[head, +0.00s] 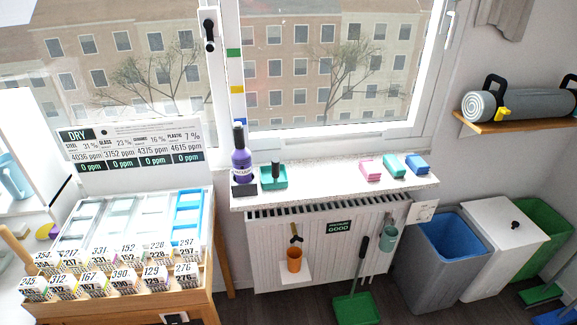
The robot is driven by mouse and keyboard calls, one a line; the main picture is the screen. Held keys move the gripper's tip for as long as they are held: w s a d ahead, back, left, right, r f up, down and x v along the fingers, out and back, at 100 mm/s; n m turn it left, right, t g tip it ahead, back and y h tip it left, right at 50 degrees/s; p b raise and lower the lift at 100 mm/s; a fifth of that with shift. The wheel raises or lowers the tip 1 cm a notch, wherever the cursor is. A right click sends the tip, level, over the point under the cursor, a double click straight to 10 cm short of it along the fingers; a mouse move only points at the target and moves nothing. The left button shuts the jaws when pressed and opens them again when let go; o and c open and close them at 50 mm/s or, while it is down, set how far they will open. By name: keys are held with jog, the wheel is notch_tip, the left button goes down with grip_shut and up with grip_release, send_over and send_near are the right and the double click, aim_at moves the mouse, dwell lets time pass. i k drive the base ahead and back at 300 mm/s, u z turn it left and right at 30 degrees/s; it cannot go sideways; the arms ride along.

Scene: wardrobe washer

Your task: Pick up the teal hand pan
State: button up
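A small teal pan with a dark upright handle, which looks like the teal hand pan (273,183), sits on the left part of the speckled windowsill (330,182). It is just right of a purple bottle (241,160). A larger green dustpan (356,309) with a long dark handle stands on the floor below, in front of the radiator. My gripper is not in view.
Pink, teal and blue blocks (392,166) lie on the sill's right part. An orange cup (294,259) and a teal cup (388,237) are at the radiator (340,258). A wooden stand (130,303) with numbered boxes is left; bins (436,250) stand right.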

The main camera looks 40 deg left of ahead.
aim_at(275, 176)
jog(key=z, duration=0.05)
jog(key=i, duration=1.1)
jog(key=u, duration=4.25)
